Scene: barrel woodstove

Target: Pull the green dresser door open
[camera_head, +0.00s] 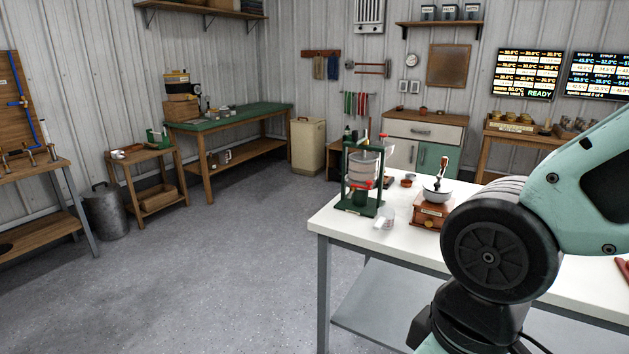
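The dresser (424,132) stands against the back wall, right of centre, with a wooden top and a wide cream drawer. Its green door (434,158) is at the lower right of the front, beside a cream door (402,153). The green door looks shut. Its lower part is hidden behind the white table and the grinder on it. My arm fills the right foreground, well in front of the dresser. My gripper is outside the picture.
A white-topped table (322,218) stands between me and the dresser, bearing a green-framed press (362,178) and a wooden grinder (431,212). A cream bin (307,145) stands left of the dresser. Grey floor (240,260) is clear left of the table.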

